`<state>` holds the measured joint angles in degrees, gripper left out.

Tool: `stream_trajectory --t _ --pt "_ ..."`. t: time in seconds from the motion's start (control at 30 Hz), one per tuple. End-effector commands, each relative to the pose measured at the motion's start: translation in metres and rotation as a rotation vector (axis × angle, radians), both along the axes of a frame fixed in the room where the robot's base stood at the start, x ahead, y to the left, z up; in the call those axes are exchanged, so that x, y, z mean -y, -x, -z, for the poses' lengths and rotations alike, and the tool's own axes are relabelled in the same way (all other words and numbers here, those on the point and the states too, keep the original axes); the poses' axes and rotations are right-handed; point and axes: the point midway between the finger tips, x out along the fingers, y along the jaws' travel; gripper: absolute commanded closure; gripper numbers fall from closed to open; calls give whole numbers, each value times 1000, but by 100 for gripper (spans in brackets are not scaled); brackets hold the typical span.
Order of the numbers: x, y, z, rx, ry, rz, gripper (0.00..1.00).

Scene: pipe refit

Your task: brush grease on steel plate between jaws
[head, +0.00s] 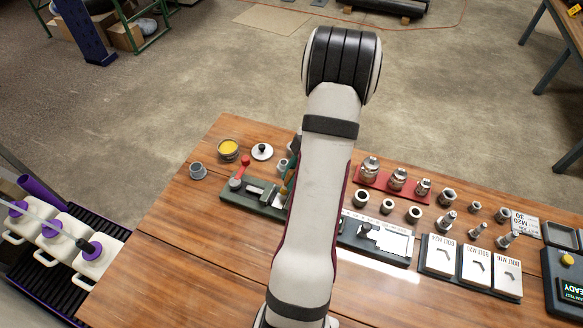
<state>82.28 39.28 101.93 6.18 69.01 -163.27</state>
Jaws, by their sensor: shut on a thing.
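The green vise (236,196) with a red-knobbed handle (245,161) lies on the wooden table, left of my arm. Bright steel shows between its jaws (268,193); I cannot tell the plate from the jaws there. The brush (289,183), with a tan lower part, shows at the left edge of my arm, over the right end of the vise. My gripper (292,166) is mostly hidden behind my arm and is shut on the brush. I cannot tell whether the bristles touch the steel. An open tin of yellow grease (228,148) stands at the back left.
A round lid (262,151) and a grey cup (198,171) lie near the tin. Bare table lies front left.

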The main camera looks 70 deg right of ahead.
Motion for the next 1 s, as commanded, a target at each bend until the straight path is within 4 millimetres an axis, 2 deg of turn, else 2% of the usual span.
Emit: stream_trajectory --t 0.17,0.8,1.0 --pt "-2 0 20 -1 -2 -1 100" --pt "-60 0 20 0 0 -1 100" --pt "-42 0 20 1 2 0 100"
